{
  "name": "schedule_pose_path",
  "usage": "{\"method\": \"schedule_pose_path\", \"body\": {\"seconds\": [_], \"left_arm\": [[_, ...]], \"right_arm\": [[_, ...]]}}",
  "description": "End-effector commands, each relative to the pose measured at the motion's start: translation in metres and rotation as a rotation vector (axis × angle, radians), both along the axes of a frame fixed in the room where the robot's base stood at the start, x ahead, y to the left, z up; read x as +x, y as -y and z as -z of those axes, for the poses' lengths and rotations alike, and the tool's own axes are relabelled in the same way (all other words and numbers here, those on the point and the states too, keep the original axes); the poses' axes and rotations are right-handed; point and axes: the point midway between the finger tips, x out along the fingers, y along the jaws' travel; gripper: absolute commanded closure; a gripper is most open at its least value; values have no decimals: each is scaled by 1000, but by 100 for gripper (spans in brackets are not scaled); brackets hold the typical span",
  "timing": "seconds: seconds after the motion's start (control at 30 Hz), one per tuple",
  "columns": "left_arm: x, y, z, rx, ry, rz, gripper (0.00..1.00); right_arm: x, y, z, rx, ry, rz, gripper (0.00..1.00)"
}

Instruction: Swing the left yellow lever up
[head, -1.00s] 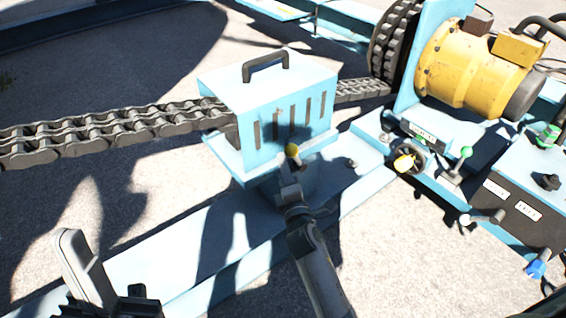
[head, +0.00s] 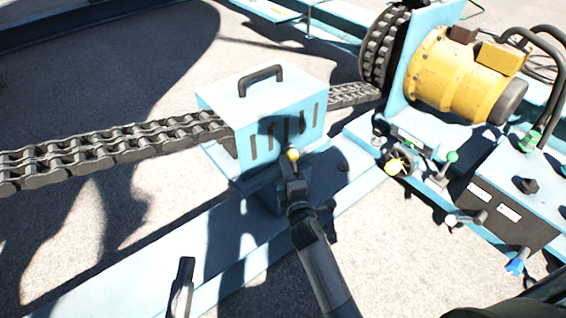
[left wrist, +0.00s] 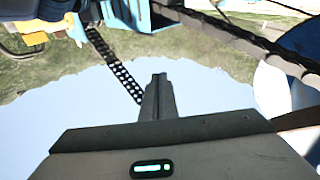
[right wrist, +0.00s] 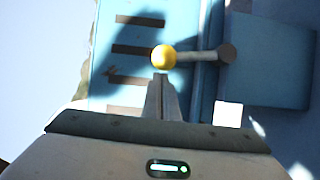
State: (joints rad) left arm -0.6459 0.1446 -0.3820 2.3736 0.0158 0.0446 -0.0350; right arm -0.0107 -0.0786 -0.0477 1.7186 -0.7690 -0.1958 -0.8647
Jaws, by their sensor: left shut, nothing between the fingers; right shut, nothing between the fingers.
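The lever with a yellow ball knob (head: 293,154) stands at the front of the slotted blue box. In the right wrist view its ball (right wrist: 163,57) overlaps the slotted face, and its shaft (right wrist: 197,56) runs parallel to the slots from a round hub. My right gripper (head: 296,172) is shut and empty. Its tips appear right at the ball in the right wrist view; I cannot tell whether they touch. My left gripper (head: 187,262) is shut and empty, low in the head view, over the blue beam and away from the lever.
The slotted blue box (head: 262,100) has a dark handle, and a heavy chain (head: 120,148) runs through it. A yellow motor (head: 460,75) and a control panel (head: 505,205) with levers stand at the right. A blue beam (head: 130,270) crosses below. Open ground lies at the left.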

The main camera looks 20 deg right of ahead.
Motion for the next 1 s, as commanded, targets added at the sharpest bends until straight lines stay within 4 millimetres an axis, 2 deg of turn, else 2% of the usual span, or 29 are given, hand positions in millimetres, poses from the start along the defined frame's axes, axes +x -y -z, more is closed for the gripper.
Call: {"method": "schedule_pose_path", "body": {"seconds": [0.27,0.53,1.0], "left_arm": [[6,-5,39,71,-217,5,100],[2,-15,77,135,-424,8,100],[-27,-39,135,240,-786,11,100]], "right_arm": [[2,5,-4,37,-15,1,100],[3,9,-7,74,-28,1,100],[6,16,-11,145,-53,0,100]]}}
